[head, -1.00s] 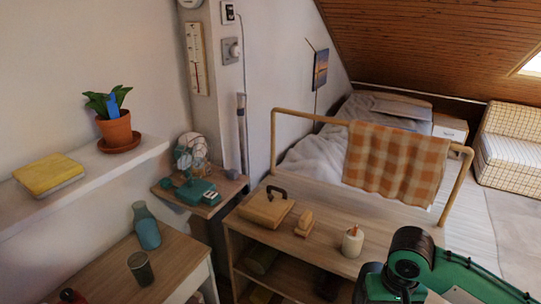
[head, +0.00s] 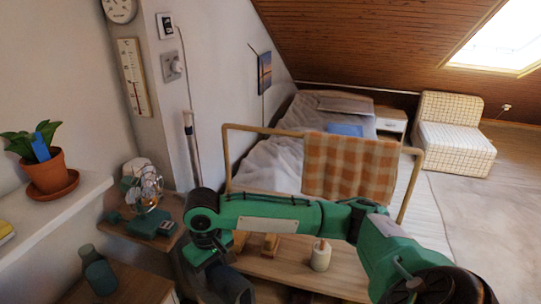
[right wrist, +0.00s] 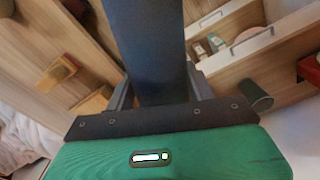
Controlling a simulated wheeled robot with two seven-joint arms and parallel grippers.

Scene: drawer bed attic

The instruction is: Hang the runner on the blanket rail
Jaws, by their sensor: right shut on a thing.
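The blanket rail (head: 240,128) is a wooden frame at the bed's near end. An orange-checked cloth (head: 350,168) hangs over its right part. My right arm crosses the head view in front of the rail and bends down at left, with its dark gripper (head: 228,285) low in the picture. In the right wrist view, my right gripper (right wrist: 160,92) is shut on a long dark blue-grey strip (right wrist: 145,45), which looks like the runner. The strip runs out of the top of that picture, so its far end is hidden. My left gripper is not in view.
A wooden bench top (head: 290,275) stands before the rail, with a cream jar (head: 321,255) and wooden objects partly behind my arm. A fan (head: 145,190) stands on a small shelf at left. The rail's left part is bare. Open floor (head: 475,215) lies at right.

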